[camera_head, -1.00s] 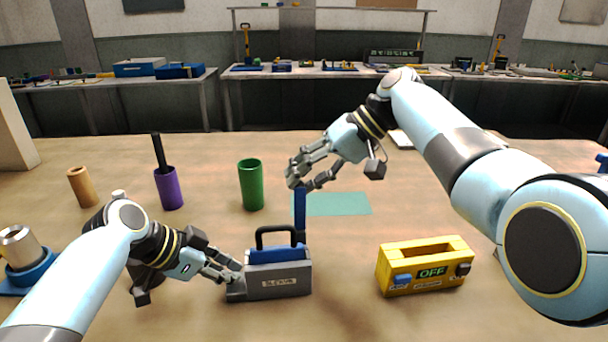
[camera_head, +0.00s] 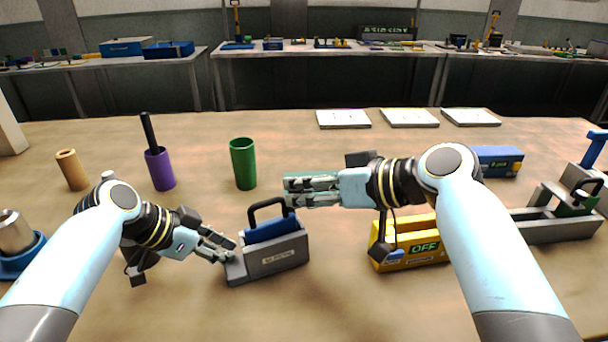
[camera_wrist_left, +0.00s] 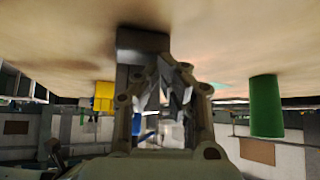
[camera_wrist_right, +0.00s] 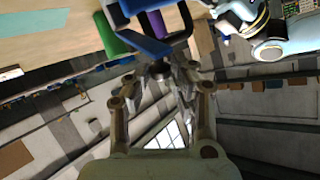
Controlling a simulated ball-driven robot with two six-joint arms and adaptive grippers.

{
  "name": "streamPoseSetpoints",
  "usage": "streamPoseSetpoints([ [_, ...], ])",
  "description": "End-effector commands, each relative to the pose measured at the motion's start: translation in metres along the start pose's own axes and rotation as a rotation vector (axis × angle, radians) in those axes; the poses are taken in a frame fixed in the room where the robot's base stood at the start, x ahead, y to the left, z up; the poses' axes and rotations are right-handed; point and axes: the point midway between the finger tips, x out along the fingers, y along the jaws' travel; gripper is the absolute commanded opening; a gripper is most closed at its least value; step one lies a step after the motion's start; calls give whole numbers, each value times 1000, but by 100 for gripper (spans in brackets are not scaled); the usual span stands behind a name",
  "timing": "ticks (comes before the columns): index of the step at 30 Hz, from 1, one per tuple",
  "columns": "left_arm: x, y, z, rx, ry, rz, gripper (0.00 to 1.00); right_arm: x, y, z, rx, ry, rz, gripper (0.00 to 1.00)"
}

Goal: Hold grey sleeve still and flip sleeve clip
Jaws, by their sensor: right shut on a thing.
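The grey sleeve (camera_head: 268,260) stands on the table with a blue block (camera_head: 272,229) in its top and a black loop handle (camera_head: 268,204). My left gripper (camera_head: 228,248) is at the low grey foot at its left end. In the left wrist view the grey foot (camera_wrist_left: 140,42) lies at the fingertips; whether they pinch it is unclear. My right gripper (camera_head: 288,190) is above the sleeve's right end, its fingers pointing left. In the right wrist view it is shut at a blue bar (camera_wrist_right: 150,43), the sleeve clip. The head view hides most of the clip.
A green cylinder (camera_head: 243,164) stands behind the sleeve, a purple cup (camera_head: 160,169) with a black rod further left. Three white panels (camera_head: 410,118) lie at the back.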

Motion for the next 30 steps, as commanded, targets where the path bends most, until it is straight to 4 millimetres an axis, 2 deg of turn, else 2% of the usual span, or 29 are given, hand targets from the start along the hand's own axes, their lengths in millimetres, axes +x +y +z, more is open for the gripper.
streamPoseSetpoints([
  [1, 0, 0, -1, 0, 1, 0, 0, -1, -2, 8, -27, 25, 3, 0],
  [10, 0, 0, -1, 0, 2, 0, 0, -3, -8, 34, -212, 206, 27, 0],
  [18, 0, 0, -1, 0, 2, 1, 0, -1, -8, 54, -223, 211, 27, 0],
  [30, 0, 0, 0, 0, 1, 1, 0, 2, -7, 72, -220, 206, 27, 0],
])
